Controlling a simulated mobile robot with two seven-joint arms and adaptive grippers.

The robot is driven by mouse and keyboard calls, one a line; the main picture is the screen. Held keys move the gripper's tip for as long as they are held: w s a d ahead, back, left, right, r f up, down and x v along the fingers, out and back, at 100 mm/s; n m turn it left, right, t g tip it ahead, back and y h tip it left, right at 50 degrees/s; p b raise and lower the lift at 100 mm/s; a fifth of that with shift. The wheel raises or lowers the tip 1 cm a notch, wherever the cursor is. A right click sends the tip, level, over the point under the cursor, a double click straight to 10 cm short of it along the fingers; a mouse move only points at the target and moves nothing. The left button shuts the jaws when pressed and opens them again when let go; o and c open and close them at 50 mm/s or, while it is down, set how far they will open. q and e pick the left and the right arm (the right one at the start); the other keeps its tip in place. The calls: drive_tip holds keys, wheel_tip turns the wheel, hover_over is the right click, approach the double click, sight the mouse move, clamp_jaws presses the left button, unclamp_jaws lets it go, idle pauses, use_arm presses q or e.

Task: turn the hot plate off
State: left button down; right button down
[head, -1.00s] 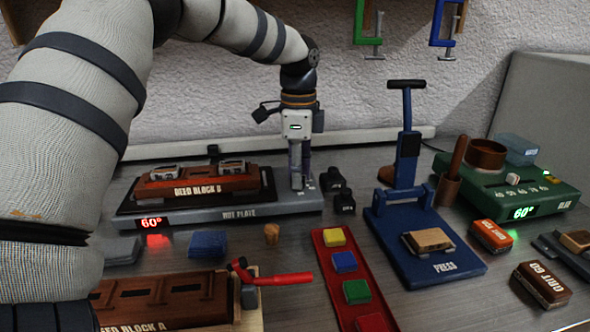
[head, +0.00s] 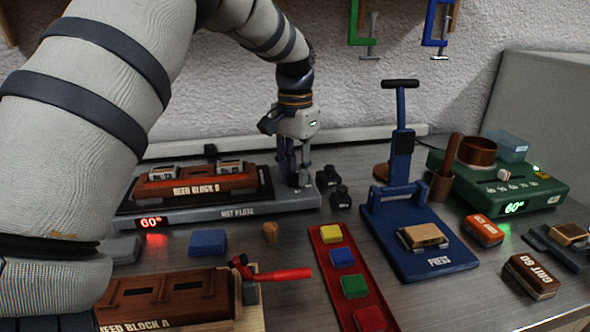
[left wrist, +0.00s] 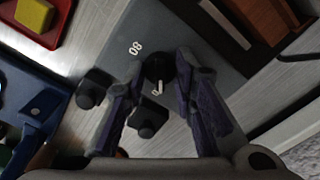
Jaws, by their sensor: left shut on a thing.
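The grey hot plate (head: 275,206) stands at the back left, with reed block B (head: 195,187) on its dark top. Its red display (head: 152,222) is lit and appears to read 60, with a red glow on the table. My left gripper (head: 296,180) points down at the plate's right end, shut on the black dial knob (left wrist: 157,68). In the left wrist view the knob lies between the fingertips, with a white pointer mark and a printed 80 beside it. The fingers hide the knob in the head view. My right gripper is not in view.
Two small black knobbed pieces (head: 328,177) stand just right of the hot plate. The blue press (head: 425,257) is further right, and the green glue heater (head: 540,195) is at the back right. A red tray (head: 330,262) with coloured blocks lies in front.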

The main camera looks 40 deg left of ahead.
sight(295, 173)
use_arm(q)
drive_tip(key=n, duration=0.5)
drive_tip(key=shift+n, duration=0.3)
drive_tip(key=n, duration=0.4)
drive_tip(key=shift+n, duration=0.3)
drive_tip(key=c, duration=1.3)
unclamp_jaws()
wheel_tip(295, 173, up, 12)
